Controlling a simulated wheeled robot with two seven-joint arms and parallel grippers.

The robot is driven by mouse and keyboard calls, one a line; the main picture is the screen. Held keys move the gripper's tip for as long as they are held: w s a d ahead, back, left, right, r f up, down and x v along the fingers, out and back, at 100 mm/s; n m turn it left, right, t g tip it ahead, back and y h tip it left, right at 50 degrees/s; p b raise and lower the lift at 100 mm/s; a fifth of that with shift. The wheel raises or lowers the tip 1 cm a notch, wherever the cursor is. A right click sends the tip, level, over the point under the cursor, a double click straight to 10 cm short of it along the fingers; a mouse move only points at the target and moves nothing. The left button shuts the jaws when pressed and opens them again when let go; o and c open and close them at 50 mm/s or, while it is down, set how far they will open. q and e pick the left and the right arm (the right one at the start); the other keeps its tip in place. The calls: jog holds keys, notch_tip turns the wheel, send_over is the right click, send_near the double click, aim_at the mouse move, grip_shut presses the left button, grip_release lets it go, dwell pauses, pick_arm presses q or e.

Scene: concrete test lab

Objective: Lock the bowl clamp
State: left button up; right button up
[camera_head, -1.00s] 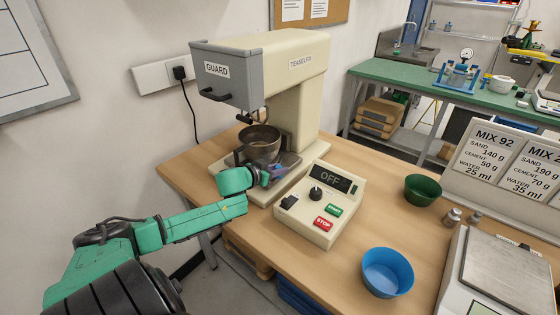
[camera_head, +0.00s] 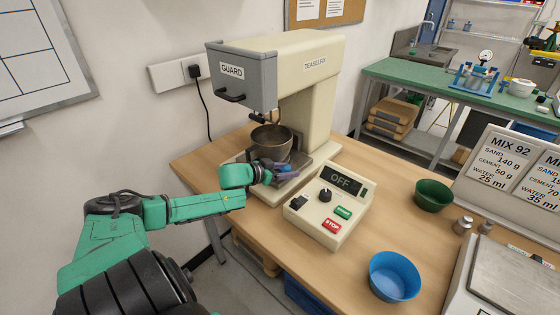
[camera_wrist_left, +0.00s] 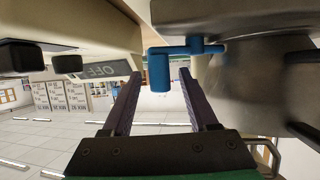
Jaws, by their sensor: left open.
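The metal bowl (camera_head: 272,139) sits in the mixer under the raised-looking grey guard, and its side fills the right of the left wrist view (camera_wrist_left: 265,85). A blue clamp lever (camera_wrist_left: 158,72) with a bent handle stands beside the bowl in the left wrist view. My left gripper (camera_head: 287,170) is at the front of the bowl. Its two open fingers (camera_wrist_left: 160,78) reach either side of the blue handle's lower end; contact cannot be told. In the head view the gripper hides most of the clamp. My right gripper is not in view.
The grey guard (camera_head: 240,75) and mixer body overhang the bowl. The control box (camera_head: 328,206), showing OFF, stands close to the right of my gripper. A green bowl (camera_head: 433,195), a blue bowl (camera_head: 394,277) and a scale (camera_head: 500,280) are farther right on the wooden table.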

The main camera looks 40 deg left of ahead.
pick_arm(q)
jog(key=p+v, duration=0.7)
jog(key=v, duration=0.7)
jog(key=shift+s, duration=0.3)
jog(key=shift+a, duration=0.1)
